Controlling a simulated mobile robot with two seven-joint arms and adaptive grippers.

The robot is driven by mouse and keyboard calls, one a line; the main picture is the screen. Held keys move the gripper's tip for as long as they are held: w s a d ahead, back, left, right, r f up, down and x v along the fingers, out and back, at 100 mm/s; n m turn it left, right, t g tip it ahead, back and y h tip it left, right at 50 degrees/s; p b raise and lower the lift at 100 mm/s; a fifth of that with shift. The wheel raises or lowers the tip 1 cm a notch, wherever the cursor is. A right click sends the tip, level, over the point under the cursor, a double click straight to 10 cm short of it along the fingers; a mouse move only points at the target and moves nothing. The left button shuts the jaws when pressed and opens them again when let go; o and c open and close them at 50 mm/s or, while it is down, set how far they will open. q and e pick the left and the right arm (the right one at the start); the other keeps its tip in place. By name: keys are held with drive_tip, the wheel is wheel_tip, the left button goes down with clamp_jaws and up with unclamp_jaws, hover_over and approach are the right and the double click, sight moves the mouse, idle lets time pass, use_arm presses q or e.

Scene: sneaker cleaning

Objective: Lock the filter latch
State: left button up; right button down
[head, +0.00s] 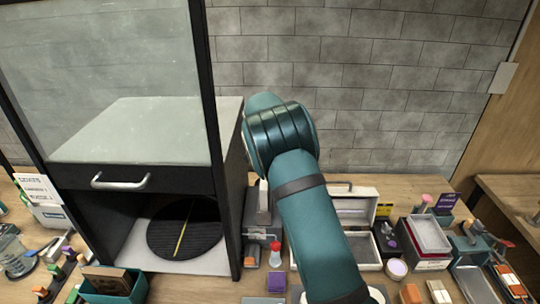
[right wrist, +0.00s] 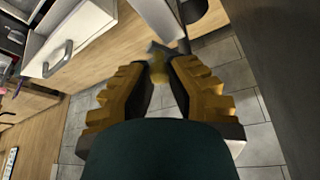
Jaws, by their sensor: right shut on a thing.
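In the head view my right arm reaches up beside the right side wall of the black-framed cabinet (head: 232,165), and its gripper is hidden behind the arm and that wall. In the right wrist view my right gripper (right wrist: 160,66) has its two ribbed, orange-brown fingers closed at the tips on a small, blurred yellowish piece (right wrist: 158,76), which appears to be the filter latch. A dark grey part (right wrist: 165,49) shows just beyond the tips. Whether the latch is locked cannot be seen. My left gripper is in neither view.
The cabinet has a glass front, a silver drawer handle (head: 120,182) and a black turntable (head: 185,230) in its lower bay. An open pale case (head: 352,205) and several small items crowd the bench to the right. A grey brick wall (head: 375,80) stands behind.

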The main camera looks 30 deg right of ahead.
drive_tip(key=shift+f, duration=0.1)
drive_tip(key=c, duration=0.8)
unclamp_jaws()
drive_tip(key=shift+w, duration=0.1)
drive_tip(key=v, duration=1.2)
drive_tip(key=shift+d, duration=0.1)
